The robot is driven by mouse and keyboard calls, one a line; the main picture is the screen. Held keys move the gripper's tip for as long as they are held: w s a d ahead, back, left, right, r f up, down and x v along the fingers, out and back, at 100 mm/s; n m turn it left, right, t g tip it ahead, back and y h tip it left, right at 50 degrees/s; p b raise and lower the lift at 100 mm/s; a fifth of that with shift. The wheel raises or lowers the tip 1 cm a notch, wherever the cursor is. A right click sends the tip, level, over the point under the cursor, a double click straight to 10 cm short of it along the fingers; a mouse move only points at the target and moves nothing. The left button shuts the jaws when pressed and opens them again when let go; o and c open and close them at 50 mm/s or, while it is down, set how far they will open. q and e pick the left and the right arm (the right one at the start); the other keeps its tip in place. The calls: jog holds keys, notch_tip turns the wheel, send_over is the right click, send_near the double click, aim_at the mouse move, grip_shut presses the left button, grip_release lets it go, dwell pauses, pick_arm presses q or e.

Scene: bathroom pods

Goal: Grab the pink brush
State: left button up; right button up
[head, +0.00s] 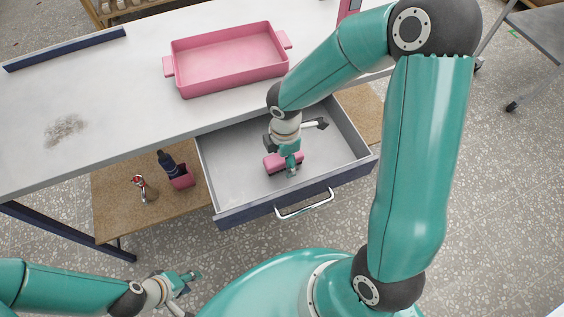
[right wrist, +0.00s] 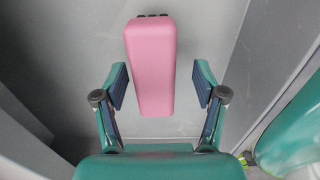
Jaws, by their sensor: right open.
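The pink brush (head: 272,164) lies in the open grey drawer (head: 226,150); my right gripper partly covers it in the head view. In the right wrist view the brush's long pink handle or back (right wrist: 151,65) runs up the picture, with dark tufts at its far end. My right gripper (head: 289,163) is over the brush. In the right wrist view its two fingers (right wrist: 160,86) are apart, one on each side of the brush, with gaps between. My left gripper (head: 187,281) is low at the bottom left, away from the drawer; its jaw opening is unclear.
A pink two-handled tray (head: 230,60) stands on the white table (head: 110,95) above the drawer. The drawer's walls surround the brush, and a metal handle (head: 305,205) is on its front. On the lower shelf are a pink holder (head: 182,178), a dark bottle (head: 166,162) and a red-and-silver item (head: 143,187).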

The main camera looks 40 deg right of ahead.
jog(key=c, duration=1.3)
jog(key=shift+r, duration=0.15)
